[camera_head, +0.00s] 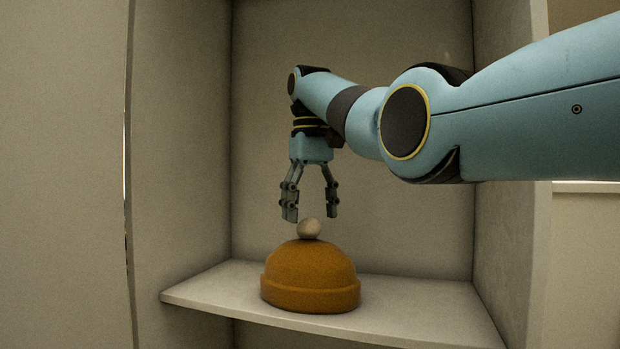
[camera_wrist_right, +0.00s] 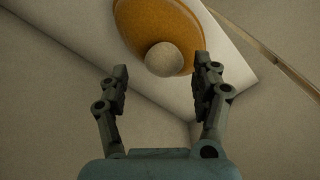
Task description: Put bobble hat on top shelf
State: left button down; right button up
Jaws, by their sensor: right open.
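The bobble hat (camera_head: 310,277) is orange-brown with a pale round bobble on top. It sits upright on a pale shelf (camera_head: 415,310) inside a cabinet. My right gripper (camera_head: 311,215) points down just above and behind the bobble, with its fingers apart and nothing between them. In the right wrist view the hat (camera_wrist_right: 150,25) is at the top, its bobble beyond the open fingertips of the gripper (camera_wrist_right: 163,78). The gripper looks apart from the hat. My left gripper is in neither view.
The cabinet's left side wall (camera_head: 182,150) and right side wall (camera_head: 505,170) enclose the shelf, with a back panel (camera_head: 400,225) behind. The shelf is bare on both sides of the hat. My right arm reaches in from the right.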

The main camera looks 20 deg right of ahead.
jog(key=r, duration=0.7)
jog(key=shift+s+a+r, duration=0.1)
jog(key=shift+s, duration=0.1)
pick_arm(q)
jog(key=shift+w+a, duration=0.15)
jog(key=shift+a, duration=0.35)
pick_arm(e)
jog(key=shift+r, duration=0.6)
jog(key=shift+f, duration=0.1)
